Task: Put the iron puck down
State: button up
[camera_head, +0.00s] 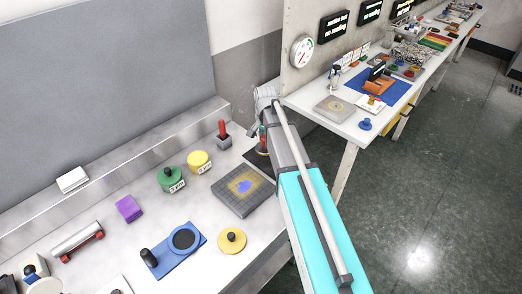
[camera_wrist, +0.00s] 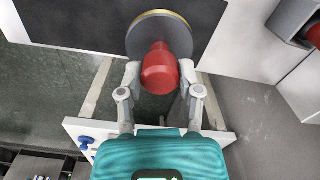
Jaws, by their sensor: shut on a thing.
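The iron puck, with a red knob (camera_wrist: 160,70) and a round grey disc with a yellowish rim (camera_wrist: 147,25), is in the wrist view. My gripper (camera_wrist: 161,80) is shut on the red knob, one finger on each side. A dark mat (camera_wrist: 75,25) lies behind the disc; I cannot tell whether the puck touches it. In the head view the red knob (camera_head: 262,134) shows just left of my arm, which hides most of the gripper and part of the puck.
A grey gridded plate (camera_head: 228,201) with a yellow and blue patch lies left of my arm. Another table (camera_head: 328,121) stands right.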

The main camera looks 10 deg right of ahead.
aim_at(263, 140)
jog(key=shift+w+a+f+b, duration=0.1)
jog(key=shift+w+f+b, duration=0.5)
jog(key=shift+w+f, duration=0.3)
jog(key=shift+s, duration=0.15)
jog(key=shift+w+f+b, duration=0.45)
jog(key=shift+f+b, duration=0.15)
jog(key=shift+f, duration=0.05)
notch_tip(263, 140, down, 3)
jog(key=b, duration=0.3)
jog(key=shift+r, duration=0.1)
jog(key=o, duration=1.1)
notch_tip(263, 140, up, 12)
jog(key=p, duration=1.2)
